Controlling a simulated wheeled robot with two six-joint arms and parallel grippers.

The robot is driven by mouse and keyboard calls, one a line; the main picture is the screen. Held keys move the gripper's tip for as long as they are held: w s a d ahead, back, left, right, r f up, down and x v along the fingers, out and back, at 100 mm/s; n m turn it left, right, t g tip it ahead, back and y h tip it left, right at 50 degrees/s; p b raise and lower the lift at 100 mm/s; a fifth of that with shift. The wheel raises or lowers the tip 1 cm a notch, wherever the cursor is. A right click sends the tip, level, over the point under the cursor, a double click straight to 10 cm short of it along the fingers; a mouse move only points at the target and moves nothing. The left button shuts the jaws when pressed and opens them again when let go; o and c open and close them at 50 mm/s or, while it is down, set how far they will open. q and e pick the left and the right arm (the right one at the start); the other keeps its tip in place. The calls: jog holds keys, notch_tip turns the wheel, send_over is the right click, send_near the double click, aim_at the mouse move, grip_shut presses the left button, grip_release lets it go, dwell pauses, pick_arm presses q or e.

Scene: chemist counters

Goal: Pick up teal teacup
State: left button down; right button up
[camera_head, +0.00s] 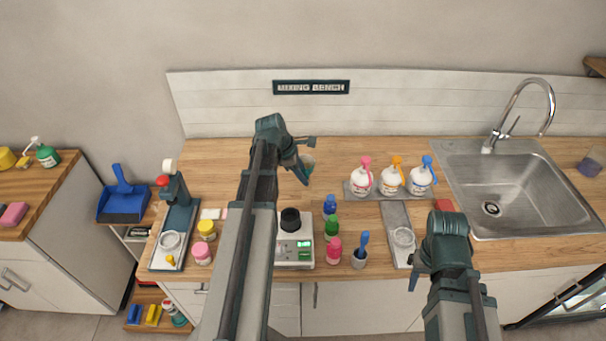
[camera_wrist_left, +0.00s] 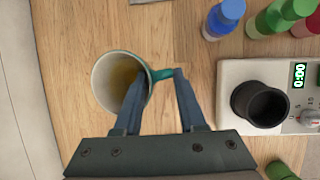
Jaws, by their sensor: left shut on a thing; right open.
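The teal teacup (camera_wrist_left: 112,84) stands upright on the wooden counter in the left wrist view, its pale inside and yellowish bottom showing. Its teal handle (camera_wrist_left: 160,74) points right. My left gripper (camera_wrist_left: 158,78) is shut on the teacup at the handle side: one finger overlaps the cup's rim, the other is just past the handle. In the head view the teacup (camera_head: 308,161) is partly hidden by my left gripper (camera_head: 304,160), near the back of the counter. My right gripper (camera_head: 424,272) is open and empty at the counter's front edge, one finger partly hidden.
White pump bottles (camera_head: 391,180) stand on a tray to the right, before the sink (camera_head: 500,180).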

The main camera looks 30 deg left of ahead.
jog(key=shift+r+p, duration=1.05)
jog(key=shift+r, duration=0.35)
